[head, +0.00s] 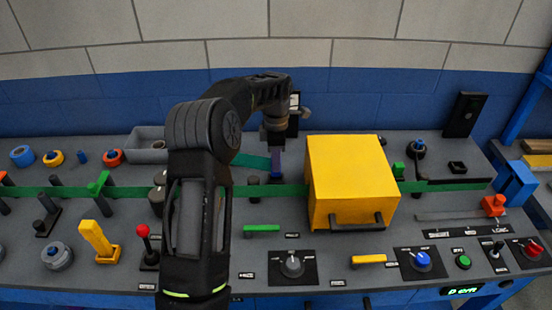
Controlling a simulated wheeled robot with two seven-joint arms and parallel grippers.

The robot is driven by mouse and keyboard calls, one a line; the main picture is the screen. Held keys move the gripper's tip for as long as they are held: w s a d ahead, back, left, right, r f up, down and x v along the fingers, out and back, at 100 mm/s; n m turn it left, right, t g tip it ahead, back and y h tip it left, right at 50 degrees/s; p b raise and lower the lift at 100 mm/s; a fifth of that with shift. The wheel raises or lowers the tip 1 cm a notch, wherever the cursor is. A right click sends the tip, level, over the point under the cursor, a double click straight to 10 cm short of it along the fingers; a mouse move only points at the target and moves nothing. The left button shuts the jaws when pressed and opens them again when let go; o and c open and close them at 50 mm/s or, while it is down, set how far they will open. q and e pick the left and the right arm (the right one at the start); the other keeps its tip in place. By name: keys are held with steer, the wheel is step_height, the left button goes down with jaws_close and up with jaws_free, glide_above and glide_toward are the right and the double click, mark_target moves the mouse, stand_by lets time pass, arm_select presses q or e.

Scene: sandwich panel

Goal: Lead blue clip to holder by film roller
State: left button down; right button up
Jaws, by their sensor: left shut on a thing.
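My left gripper (276,147) points down near the back of the panel, left of the yellow box. It is shut on a small blue-purple clip (277,167) that hangs upright below the fingers. A strip of teal film (251,160) runs left from beside the clip and passes behind my arm. A dark roller-like post (253,184) stands just left of the clip, by the green band. I cannot tell which part is the holder. My right gripper is not in view.
A large yellow box (350,180) stands close right of the gripper. A green band (60,191) crosses the panel. A yellow lever (95,238), a red-knobbed lever (143,240) and several dials stand in front. A grey bin (147,144) sits behind left.

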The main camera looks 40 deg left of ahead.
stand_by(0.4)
arm_select(q)
steer(key=shift+f, duration=0.2)
steer(key=shift+f+b, duration=0.55)
steer(key=shift+f, duration=0.25)
steer(key=shift+f, duration=0.1)
stand_by(0.3)
steer(key=shift+f+b, duration=0.5)
steer(key=shift+f, duration=0.2)
steer(key=c, duration=1.1)
jaws_free()
